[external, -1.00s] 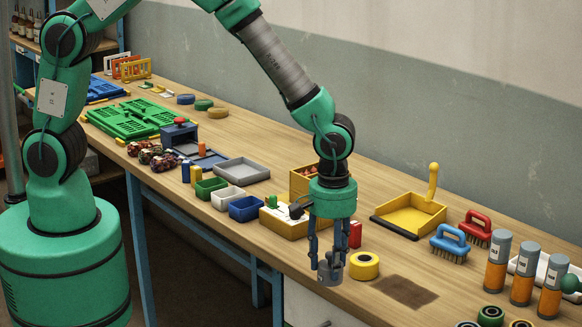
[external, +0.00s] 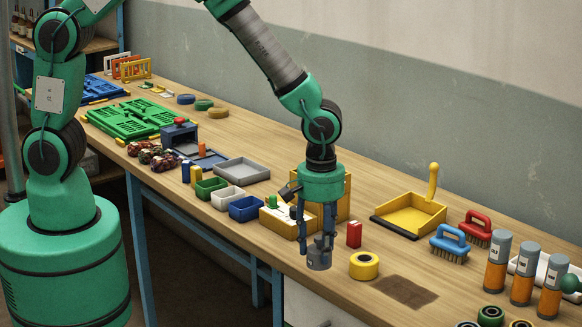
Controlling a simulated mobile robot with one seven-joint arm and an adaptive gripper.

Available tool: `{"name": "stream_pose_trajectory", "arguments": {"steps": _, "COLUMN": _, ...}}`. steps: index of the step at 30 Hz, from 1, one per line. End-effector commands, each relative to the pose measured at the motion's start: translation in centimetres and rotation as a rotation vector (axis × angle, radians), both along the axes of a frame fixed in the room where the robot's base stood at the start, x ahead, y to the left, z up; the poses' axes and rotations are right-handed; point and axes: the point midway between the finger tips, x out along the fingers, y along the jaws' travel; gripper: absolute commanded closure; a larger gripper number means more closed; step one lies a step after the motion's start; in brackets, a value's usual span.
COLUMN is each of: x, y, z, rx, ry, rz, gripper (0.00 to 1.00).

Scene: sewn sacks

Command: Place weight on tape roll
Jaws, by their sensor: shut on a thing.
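My gripper (external: 320,241) points down near the table's front edge, its fingers shut on a small grey weight (external: 319,261). The weight hangs at the fingertips; whether it touches the table cannot be told. A yellow tape roll (external: 364,266) lies flat on the table to the right of the weight. Its dark hole faces up and its top is bare. The gripper and weight are apart from the tape roll.
A red box (external: 354,234) stands behind the tape roll. A yellow wooden box (external: 292,218) is behind my gripper. A dark brown patch (external: 404,291) lies right of the tape roll. A yellow dustpan (external: 411,216), brushes and several orange-grey cylinders (external: 497,262) stand further right.

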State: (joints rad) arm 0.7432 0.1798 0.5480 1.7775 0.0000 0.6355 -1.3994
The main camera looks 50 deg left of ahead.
Motion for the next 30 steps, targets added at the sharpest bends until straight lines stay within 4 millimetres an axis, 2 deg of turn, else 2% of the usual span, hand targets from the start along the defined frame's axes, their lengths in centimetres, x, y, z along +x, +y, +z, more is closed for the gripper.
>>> {"name": "stream_pose_trajectory", "arguments": {"steps": 6, "x": 0.2, "y": 3.9, "z": 1.8, "rx": -0.002, "ry": -0.003, "rz": 0.064, "gripper": 1.00}}
{"name": "stream_pose_trajectory", "arguments": {"steps": 13, "x": 0.0, "y": 6.7, "z": 2.7, "rx": -0.002, "ry": -0.001, "rz": 0.113, "gripper": 1.00}}
{"name": "stream_pose_trajectory", "arguments": {"steps": 18, "x": 0.0, "y": 7.5, "z": 3.0, "rx": -0.002, "ry": -0.003, "rz": 0.127, "gripper": 1.00}}
{"name": "stream_pose_trajectory", "arguments": {"steps": 30, "x": 0.0, "y": 7.6, "z": 3.0, "rx": -0.001, "ry": -0.002, "rz": 0.128, "gripper": 1.00}}
